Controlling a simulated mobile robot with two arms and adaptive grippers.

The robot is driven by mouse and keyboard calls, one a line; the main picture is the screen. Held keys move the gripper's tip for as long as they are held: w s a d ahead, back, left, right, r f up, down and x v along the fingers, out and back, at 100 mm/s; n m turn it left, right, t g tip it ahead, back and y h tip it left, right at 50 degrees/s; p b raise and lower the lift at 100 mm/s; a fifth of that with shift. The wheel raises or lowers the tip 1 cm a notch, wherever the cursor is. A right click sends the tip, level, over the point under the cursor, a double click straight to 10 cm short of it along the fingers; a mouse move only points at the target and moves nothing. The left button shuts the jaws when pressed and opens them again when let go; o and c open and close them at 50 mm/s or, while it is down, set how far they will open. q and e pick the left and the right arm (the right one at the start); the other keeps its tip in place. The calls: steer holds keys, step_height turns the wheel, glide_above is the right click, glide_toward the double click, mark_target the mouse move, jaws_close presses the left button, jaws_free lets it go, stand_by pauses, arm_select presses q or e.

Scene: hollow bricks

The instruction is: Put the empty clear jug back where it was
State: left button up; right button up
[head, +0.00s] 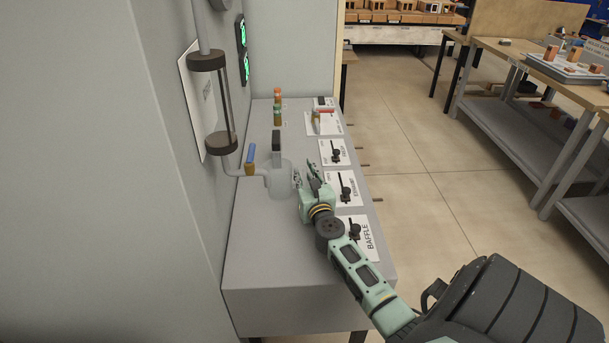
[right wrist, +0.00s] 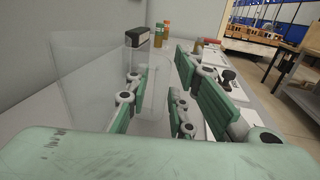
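The clear jug (head: 279,184) stands upright on the grey bench, just right of the spout below the blue-handled tap (head: 249,160). It looks empty. In the right wrist view its see-through body (right wrist: 95,85) fills the left side, and its handle (right wrist: 153,92) shows between my fingers. My right gripper (head: 306,178) is at the jug's right side. Its fingers (right wrist: 160,95) are apart, one on each side of the handle, with gaps visible. I cannot tell whether either finger touches the jug. My left gripper is not in view.
A dark block (head: 276,143) stands behind the jug. Small bottles (head: 278,108) stand further back. Labelled levers, including the baffle lever (head: 353,230), line the bench's right edge. A sight-glass pipe (head: 222,105) runs down the left wall. The bench front is clear.

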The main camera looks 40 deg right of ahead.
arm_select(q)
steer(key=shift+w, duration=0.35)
arm_select(e)
steer(key=shift+o, duration=0.3)
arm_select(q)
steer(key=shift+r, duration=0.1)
arm_select(e)
steer(key=shift+r, duration=0.1)
steer(key=shift+r, duration=0.2)
steer(key=v, duration=1.2)
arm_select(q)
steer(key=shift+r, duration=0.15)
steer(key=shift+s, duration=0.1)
arm_select(e)
steer(key=shift+f, duration=0.1)
